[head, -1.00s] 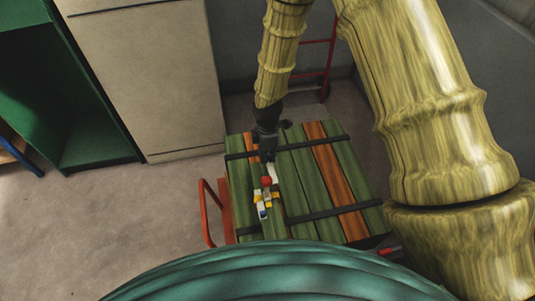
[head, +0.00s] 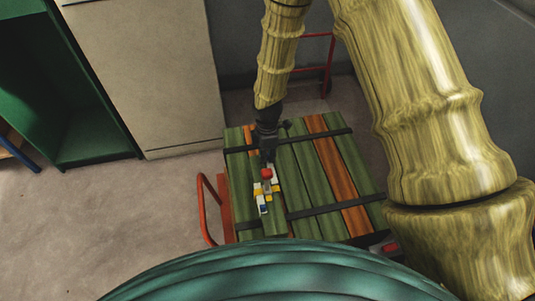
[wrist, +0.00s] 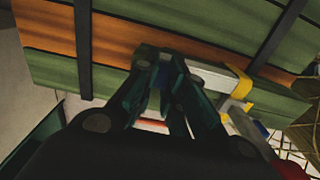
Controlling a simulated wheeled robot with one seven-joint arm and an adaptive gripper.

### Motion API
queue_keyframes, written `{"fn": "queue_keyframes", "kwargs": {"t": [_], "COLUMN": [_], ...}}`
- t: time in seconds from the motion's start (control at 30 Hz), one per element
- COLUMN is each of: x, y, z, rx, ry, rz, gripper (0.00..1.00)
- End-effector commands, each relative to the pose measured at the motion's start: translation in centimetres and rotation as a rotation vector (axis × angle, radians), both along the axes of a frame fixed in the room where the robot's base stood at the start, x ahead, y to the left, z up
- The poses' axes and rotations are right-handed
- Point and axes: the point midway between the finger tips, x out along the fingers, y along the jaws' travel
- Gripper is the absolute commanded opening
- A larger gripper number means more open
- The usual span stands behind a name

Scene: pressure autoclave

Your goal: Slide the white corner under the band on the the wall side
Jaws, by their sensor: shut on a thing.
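The stack of green and orange planks (head: 310,172) has two dark bands across it: the wall-side band (head: 325,137) and the nearer band (head: 330,208). In the wrist view the wall-side band (wrist: 83,50) lies left of my gripper, apart from it. My gripper (head: 267,160) points down near the left planks, on the near side of that band. In the wrist view its fingers (wrist: 158,80) are shut on the end of the white corner (wrist: 210,74), which reaches right to a yellow piece. The fingers hide the gripped end. I cannot tell whether the corner touches the planks.
A cluster with red, yellow, white and blue parts (head: 265,190) sits between the bands. A red cart handle (head: 205,205) stands at the left. A beige cabinet (head: 150,80) and a green frame (head: 85,110) stand beyond open floor (head: 110,210).

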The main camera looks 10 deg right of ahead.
Motion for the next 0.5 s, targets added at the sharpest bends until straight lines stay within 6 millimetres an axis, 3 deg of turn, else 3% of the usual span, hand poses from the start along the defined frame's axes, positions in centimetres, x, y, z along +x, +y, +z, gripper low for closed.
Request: {"fn": "queue_keyframes", "kwargs": {"t": [0.5], "x": [-2.0], "y": [0.1], "z": [-0.3], "rx": [0.0], "ry": [0.0], "rz": [0.0], "gripper": [0.0]}}
